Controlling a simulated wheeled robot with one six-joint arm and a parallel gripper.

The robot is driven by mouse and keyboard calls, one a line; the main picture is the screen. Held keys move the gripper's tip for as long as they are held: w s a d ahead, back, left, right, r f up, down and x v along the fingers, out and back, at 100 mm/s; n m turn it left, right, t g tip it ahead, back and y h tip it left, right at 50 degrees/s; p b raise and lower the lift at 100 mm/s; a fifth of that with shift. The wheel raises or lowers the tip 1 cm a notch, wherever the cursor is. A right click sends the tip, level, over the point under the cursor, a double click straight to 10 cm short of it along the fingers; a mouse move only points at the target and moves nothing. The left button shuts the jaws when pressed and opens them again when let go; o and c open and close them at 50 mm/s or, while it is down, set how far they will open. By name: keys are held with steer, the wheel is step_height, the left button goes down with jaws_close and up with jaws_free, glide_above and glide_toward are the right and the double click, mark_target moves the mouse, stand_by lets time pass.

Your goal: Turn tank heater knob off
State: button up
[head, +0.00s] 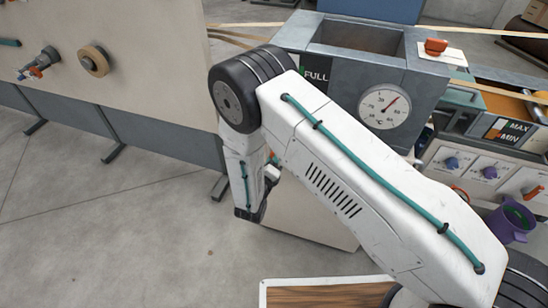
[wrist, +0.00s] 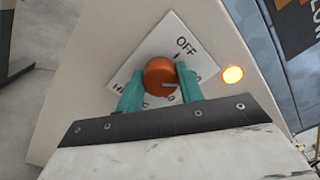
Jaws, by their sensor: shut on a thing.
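The heater knob (wrist: 158,72) is round and orange, on a tilted white label plate (wrist: 172,33) in the wrist view. "OFF" is printed at the plate's upper right; other lettering is partly hidden by the fingers. A pale mark on the knob points right in the picture. My gripper (wrist: 157,78) has its teal fingers closed on the knob's two sides. A small orange lamp (wrist: 232,74) glows right of the plate. In the head view my arm hides the knob, and the grip cannot be made out.
The grey tank (head: 330,65) has a "FULL" label and a round temperature dial (head: 385,107). An orange knob (head: 435,46) sits on its top right. More knobs on a white panel (head: 468,165) and a purple mug (head: 509,225) are at right. Floor is clear at lower left.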

steer(key=n, duration=0.9)
steer(key=shift+a+f, duration=0.1)
steer(key=shift+f, duration=0.1)
steer(key=shift+n, duration=0.4)
steer(key=o, duration=1)
steer(key=shift+s, duration=0.1)
steer(key=v, duration=0.7)
steer(key=shift+s, duration=0.3)
steer(key=shift+a, duration=0.1)
